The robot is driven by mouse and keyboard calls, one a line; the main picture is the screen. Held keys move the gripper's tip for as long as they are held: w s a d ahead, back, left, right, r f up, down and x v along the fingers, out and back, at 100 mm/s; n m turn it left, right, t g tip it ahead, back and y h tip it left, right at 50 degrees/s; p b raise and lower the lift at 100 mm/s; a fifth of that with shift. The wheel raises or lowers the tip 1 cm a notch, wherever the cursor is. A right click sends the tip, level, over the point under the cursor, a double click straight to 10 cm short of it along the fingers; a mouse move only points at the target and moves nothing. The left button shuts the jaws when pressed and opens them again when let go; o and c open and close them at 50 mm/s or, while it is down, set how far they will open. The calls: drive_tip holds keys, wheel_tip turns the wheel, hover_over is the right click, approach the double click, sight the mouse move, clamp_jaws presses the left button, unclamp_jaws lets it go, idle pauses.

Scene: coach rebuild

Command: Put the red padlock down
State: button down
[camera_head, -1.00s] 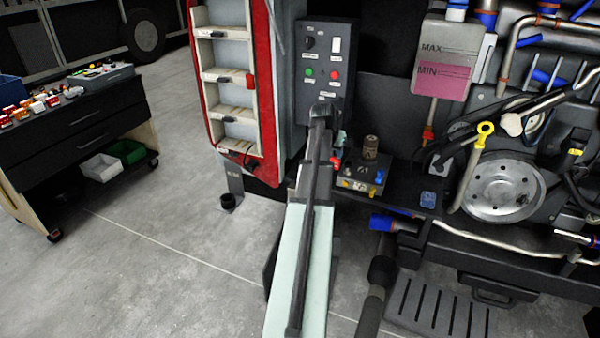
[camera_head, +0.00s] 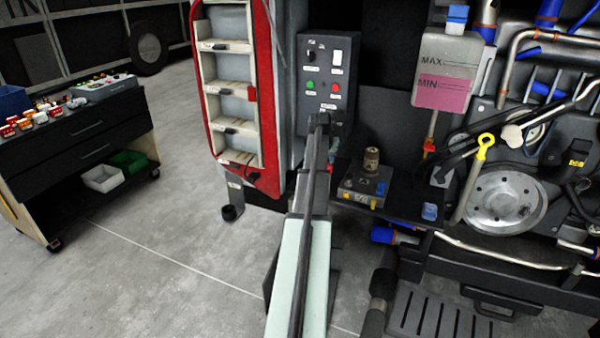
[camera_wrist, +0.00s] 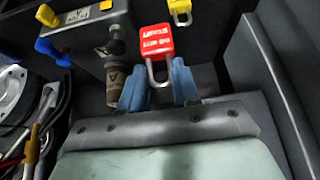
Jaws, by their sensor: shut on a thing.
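The red padlock (camera_wrist: 156,42) shows in the wrist view with its body up in the picture and its metal shackle between my fingers. My gripper (camera_wrist: 160,82) has blue fingertips and is shut on the shackle. In the head view my own arm hides most of the gripper. A small red patch shows just right of the arm there; I cannot tell if it is the padlock.
A grey block (camera_head: 362,190) with a brown cylinder (camera_head: 371,158) stands on the dark ledge right of my arm. A switch panel (camera_head: 325,78) is behind the arm. A yellow padlock (camera_wrist: 180,9) shows in the wrist view. A red-edged shelf unit (camera_head: 228,75) is left.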

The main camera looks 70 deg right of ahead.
drive_tip(key=w+d, duration=0.4)
drive_tip(key=w, duration=0.9)
drive_tip(key=shift+s+a+f, duration=0.1)
drive_tip(key=shift+s+f, duration=0.1)
drive_tip(key=shift+f, duration=2.6)
drive_tip(key=shift+s+a+f, duration=0.1)
drive_tip(key=shift+s+f, duration=0.05)
drive_tip(key=shift+f, duration=2.6)
drive_tip(key=shift+w+d+f, duration=0.1)
drive_tip(key=shift+w+f, duration=0.05)
drive_tip(key=shift+f, duration=0.05)
drive_tip(key=shift+f, duration=0.1)
drive_tip(key=c, duration=0.8)
unclamp_jaws()
